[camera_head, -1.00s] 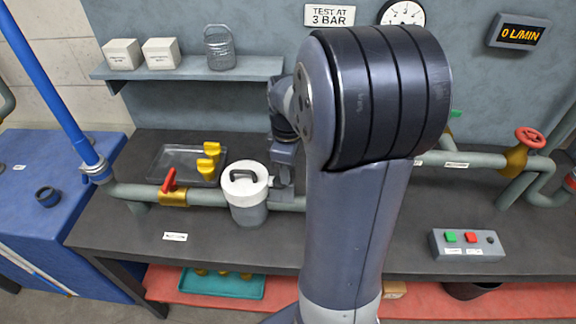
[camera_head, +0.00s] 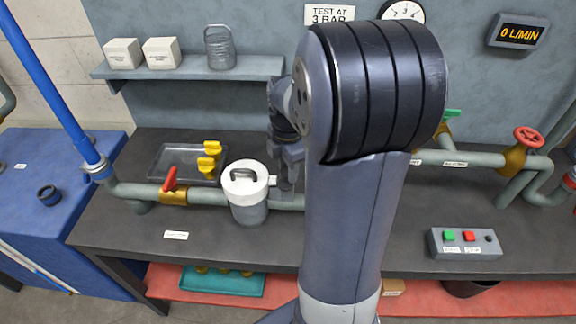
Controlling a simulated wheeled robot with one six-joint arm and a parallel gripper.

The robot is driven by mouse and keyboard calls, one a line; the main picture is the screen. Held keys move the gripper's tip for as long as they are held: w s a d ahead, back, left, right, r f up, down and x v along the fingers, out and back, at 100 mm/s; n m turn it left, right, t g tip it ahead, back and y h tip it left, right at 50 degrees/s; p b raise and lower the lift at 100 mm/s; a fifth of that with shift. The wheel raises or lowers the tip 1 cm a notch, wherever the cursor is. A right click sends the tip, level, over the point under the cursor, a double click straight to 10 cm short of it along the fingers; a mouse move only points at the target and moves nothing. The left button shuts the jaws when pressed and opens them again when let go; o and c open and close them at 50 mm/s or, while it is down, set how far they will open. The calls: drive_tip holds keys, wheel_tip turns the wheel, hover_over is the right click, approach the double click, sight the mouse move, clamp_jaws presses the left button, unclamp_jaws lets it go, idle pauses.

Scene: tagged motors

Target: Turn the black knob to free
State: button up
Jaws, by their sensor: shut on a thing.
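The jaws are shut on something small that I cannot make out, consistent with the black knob. The knob itself is hidden, so its angle and marking cannot be read.
A red-handled valve (camera_head: 170,180) is left of the canister. A tray (camera_head: 170,163) with yellow parts (camera_head: 209,157) lies behind it. A button box (camera_head: 465,243) stands right. A red wheel valve (camera_head: 529,137) is far right.

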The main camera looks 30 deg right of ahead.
drive_tip(key=shift+n, duration=0.3)
drive_tip(key=o, duration=1)
wheel_tip(320, 180, up, 11)
drive_tip(key=shift+f, duration=0.2)
idle(0.3)
wheel_tip(320, 180, down, 11)
drive_tip(key=shift+r, duration=0.15)
idle(0.3)
